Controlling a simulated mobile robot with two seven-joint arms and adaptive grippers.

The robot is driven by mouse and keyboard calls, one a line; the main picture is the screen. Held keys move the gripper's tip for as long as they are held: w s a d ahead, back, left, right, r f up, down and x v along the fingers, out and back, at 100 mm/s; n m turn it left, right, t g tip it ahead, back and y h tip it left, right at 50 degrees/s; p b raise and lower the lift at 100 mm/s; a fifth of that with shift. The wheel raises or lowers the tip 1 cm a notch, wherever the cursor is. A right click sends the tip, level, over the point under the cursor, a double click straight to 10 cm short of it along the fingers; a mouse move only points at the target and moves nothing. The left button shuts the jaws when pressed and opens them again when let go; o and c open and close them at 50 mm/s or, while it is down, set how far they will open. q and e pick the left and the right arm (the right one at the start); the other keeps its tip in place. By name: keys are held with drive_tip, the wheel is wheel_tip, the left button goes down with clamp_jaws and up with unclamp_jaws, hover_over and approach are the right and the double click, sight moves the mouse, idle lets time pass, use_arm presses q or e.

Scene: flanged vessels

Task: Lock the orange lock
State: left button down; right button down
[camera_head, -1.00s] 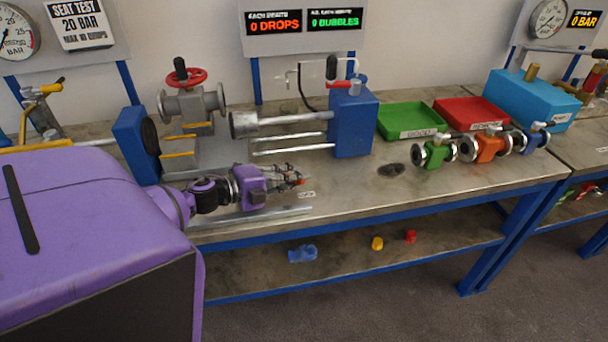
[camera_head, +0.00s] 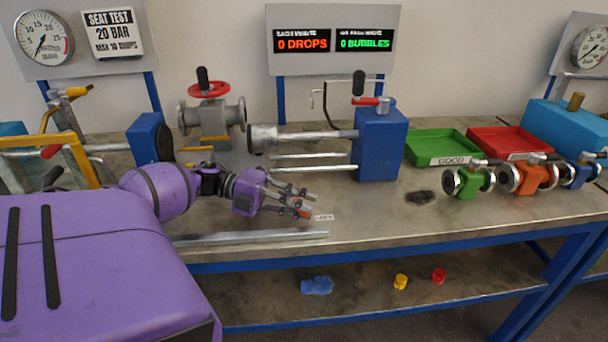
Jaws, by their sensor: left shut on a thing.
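My left gripper (camera_head: 296,203) is over the bench top, left of the middle, its fingers pointing right. It is shut on a small orange thing (camera_head: 304,212), which seems to be the orange lock. The fingers hide most of it, so its shape and whether it is locked cannot be told. A small white label (camera_head: 323,217) lies on the bench just right of the fingertips. My right gripper is not in view.
A blue clamp block (camera_head: 380,145) with metal rods stands behind my gripper, near a red-wheeled valve (camera_head: 212,115). Green (camera_head: 440,146) and red (camera_head: 505,142) trays and green (camera_head: 470,182), orange (camera_head: 530,178) and blue valves stand right. A metal rail (camera_head: 250,237) lies along the front edge.

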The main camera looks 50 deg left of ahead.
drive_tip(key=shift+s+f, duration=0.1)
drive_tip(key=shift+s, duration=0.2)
use_arm(q)
drive_tip(key=c, duration=1.6)
unclamp_jaws()
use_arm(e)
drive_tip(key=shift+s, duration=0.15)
